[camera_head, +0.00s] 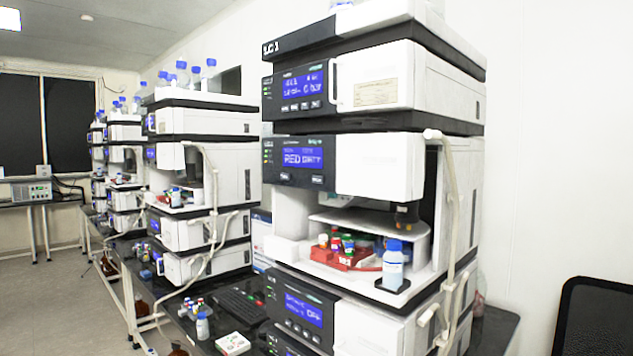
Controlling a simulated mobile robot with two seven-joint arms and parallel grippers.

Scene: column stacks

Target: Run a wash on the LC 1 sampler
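The LC 1 stack (385,75) stands at right, with "LC 1" on its top black edge. Its sampler (375,167) is the second module down, with a blue display (305,158) that seems to start with "RED"; the rest is too small to read surely. Buttons sit under that display. The sampler's bay is open at the front. Inside are a red vial rack (345,258) with coloured caps and a blue-capped bottle (393,268) at the bay's front right. Neither of my grippers is in view.
More instrument stacks (205,120) recede to the left along the dark bench. A black chair back (598,315) stands at lower right. The floor at left is clear.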

